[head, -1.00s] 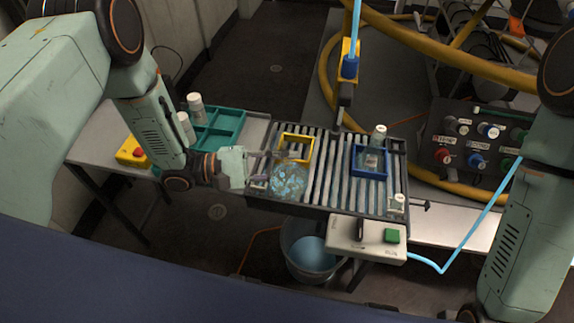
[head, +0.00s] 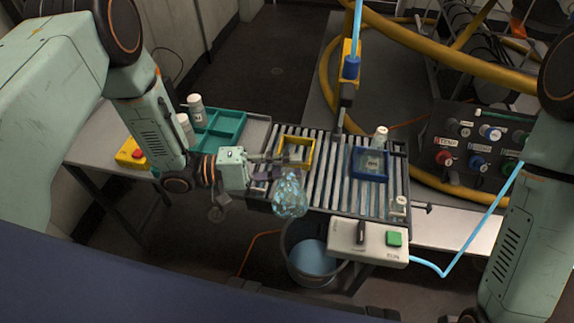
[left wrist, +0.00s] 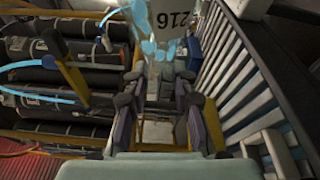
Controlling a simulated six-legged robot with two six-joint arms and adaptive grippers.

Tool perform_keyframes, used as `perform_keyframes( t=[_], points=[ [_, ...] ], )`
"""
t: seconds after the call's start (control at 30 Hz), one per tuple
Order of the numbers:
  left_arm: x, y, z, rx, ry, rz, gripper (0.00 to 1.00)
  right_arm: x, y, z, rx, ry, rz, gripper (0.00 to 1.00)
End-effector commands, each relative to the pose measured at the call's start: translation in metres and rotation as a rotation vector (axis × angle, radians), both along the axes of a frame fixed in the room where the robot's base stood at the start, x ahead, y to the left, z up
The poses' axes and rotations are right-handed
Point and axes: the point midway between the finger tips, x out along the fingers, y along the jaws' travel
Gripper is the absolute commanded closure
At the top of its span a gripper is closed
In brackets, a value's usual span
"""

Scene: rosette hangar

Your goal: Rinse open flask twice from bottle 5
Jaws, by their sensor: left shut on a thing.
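My left gripper (head: 280,165) is shut on a clear round flask (head: 290,196) with blue liquid spread over its inside. The flask is tilted and held at the front edge of the slatted rack, above and a little behind the bucket (head: 308,262). In the left wrist view, the flask (left wrist: 168,18) shows between the fingers with a label reading 216. White-capped bottles (head: 197,108) stand at the teal tray. Another bottle (head: 380,138) stands at the blue frame, and a small one (head: 398,205) at the rack's right. I cannot read which is bottle 5. My right gripper is out of view.
The slatted rack (head: 335,185) carries a yellow frame (head: 297,150) and a blue frame (head: 369,165). A control box (head: 375,240) with a green button sits at its front. The teal tray (head: 220,125) and yellow button box (head: 131,153) are left. A blue hose (head: 468,240) runs at right.

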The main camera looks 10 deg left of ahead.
Motion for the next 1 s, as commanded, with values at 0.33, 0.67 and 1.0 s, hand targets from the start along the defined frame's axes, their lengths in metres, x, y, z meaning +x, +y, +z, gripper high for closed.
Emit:
perform_keyframes(
  t=[0.33,0.67,1.0],
  points=[
    [0.000,0.000,-0.001,0.091,-0.343,0.001,1.00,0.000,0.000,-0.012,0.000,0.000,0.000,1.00],
    [0.006,0.002,0.006,0.193,-0.727,0.000,1.00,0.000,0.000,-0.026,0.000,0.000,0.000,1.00],
    [0.008,0.002,0.028,0.288,-1.077,0.000,1.00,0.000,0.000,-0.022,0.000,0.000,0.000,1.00]
  ],
)
